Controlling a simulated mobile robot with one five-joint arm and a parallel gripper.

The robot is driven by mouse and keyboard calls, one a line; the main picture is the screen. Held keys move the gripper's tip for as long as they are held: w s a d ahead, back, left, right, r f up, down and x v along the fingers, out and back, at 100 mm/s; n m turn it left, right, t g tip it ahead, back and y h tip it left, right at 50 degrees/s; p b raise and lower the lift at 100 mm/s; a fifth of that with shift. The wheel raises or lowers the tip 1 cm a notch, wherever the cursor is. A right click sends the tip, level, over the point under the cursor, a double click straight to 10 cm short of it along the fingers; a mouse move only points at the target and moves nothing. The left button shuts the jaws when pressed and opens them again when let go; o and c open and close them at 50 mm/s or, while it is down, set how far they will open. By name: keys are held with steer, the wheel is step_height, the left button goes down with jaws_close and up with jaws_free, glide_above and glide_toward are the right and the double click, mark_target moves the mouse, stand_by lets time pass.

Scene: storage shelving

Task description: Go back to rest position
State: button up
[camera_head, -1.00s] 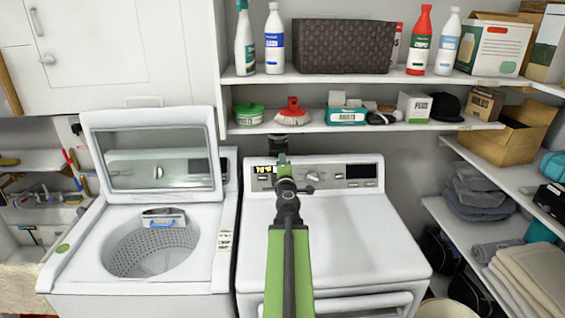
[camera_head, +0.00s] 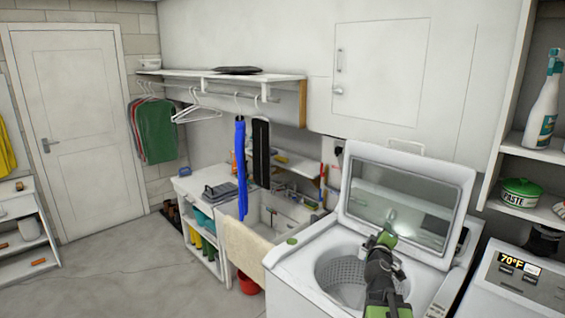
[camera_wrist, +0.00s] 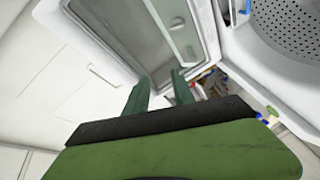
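My gripper (camera_head: 387,238) is raised in front of the open washing machine, overlapping its drum and lid in the head view. In the wrist view its two green fingers (camera_wrist: 163,88) stand apart with nothing visible between them, so it is open and empty. The top-load washer (camera_head: 300,268) has its glass lid (camera_head: 385,200) up and its perforated drum (camera_head: 340,277) showing. In the wrist view the lid (camera_wrist: 150,35) is beyond the fingers and the drum (camera_wrist: 290,22) is at the upper right.
A second white machine (camera_head: 515,290) stands at the right, beside shelves holding a green-lidded tin (camera_head: 521,193) and a spray bottle (camera_head: 545,105). A sink unit (camera_head: 270,215) is left of the washer. A red bucket (camera_head: 248,284) is on the floor. Open floor (camera_head: 130,275) lies at the left.

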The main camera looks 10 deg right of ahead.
steer(key=s+a+f+m+g+y, duration=0.2)
steer(key=a+f+m+g, duration=0.1)
steer(key=a+f, duration=0.55)
steer(key=s+a+f+m+g+y, duration=0.1)
steer(key=a+f+m+g+y, duration=0.3)
steer(key=a, duration=0.7)
steer(key=s+a+f+g+y, duration=0.1)
steer(key=s+a+f+g, duration=0.2)
steer(key=s, duration=0.4)
steer(key=s+a+f+g+y, duration=0.2)
steer(key=s+a+f+g, duration=0.2)
steer(key=s+a, duration=0.3)
steer(key=shift+s+f, duration=0.6)
steer(key=shift+f, duration=0.25)
